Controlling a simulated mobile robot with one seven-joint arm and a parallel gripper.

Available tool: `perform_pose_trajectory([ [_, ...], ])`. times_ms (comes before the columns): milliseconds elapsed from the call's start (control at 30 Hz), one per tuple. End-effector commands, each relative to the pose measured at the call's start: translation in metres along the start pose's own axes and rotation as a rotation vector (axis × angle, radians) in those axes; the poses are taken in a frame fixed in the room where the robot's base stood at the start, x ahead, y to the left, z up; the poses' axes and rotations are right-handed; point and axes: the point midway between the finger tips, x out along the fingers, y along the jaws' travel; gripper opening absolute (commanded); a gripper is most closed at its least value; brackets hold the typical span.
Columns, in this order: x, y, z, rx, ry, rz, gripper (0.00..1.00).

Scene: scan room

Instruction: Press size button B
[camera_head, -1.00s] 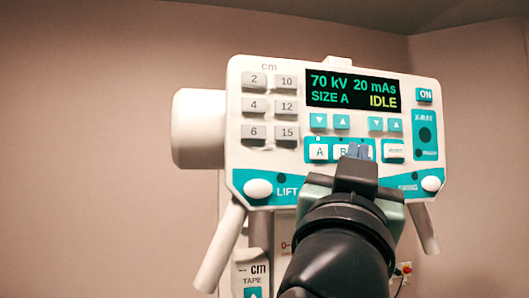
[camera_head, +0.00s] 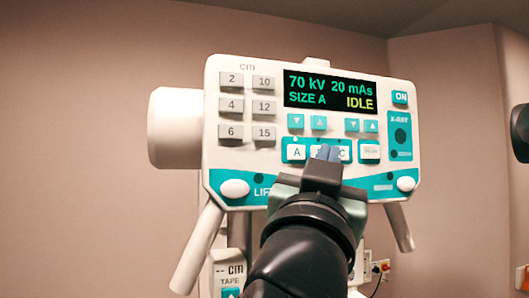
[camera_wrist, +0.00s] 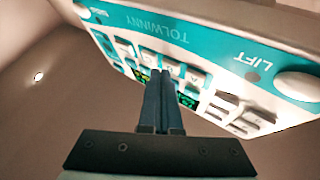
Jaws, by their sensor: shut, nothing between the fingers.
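The white and teal control panel (camera_head: 215,150) faces me. Its display (camera_head: 329,92) reads 70 kV, 20 mAs, SIZE A, IDLE. In the size row, button A (camera_head: 296,152) and button C (camera_head: 344,155) show; button B (camera_head: 318,152) between them is mostly covered by my fingers. My gripper (camera_head: 328,152) is shut and empty, its blue-grey fingertips in front of B and the left part of C. In the wrist view the fingers (camera_wrist: 158,100) point at the upside-down button row. I cannot tell whether they touch a button.
Grey cm buttons (camera_head: 248,106) fill the panel's left side. The ON button (camera_head: 401,97) and X-RAY strip (camera_head: 400,135) are at its right. Handles (camera_head: 197,247) hang below. A dark rounded object (camera_head: 520,132) stands at the right edge.

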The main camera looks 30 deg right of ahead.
Motion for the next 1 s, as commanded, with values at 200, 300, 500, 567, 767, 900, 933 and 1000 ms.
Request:
perform_pose_trajectory([
  [200,0.0019,-0.0013,0.0013,-0.001,0.0,0.0,0.0],
  [300,0.0027,-0.0019,0.0017,-0.001,0.001,0.0,0.0],
  [500,0.0039,-0.0028,0.0026,-0.001,0.001,0.001,0.0],
  [567,0.0039,-0.0028,0.0026,-0.001,0.001,0.0,0.0],
  [767,0.0035,-0.0026,0.0026,-0.001,0.0,0.0,0.0],
  [900,0.0003,-0.0002,0.0011,-0.001,0.0,0.0,0.0],
  [933,-0.0008,0.0006,0.0005,-0.001,0.0,0.0,0.0],
  [1000,-0.0037,0.0029,-0.0017,-0.001,0.001,0.001,0.0],
])
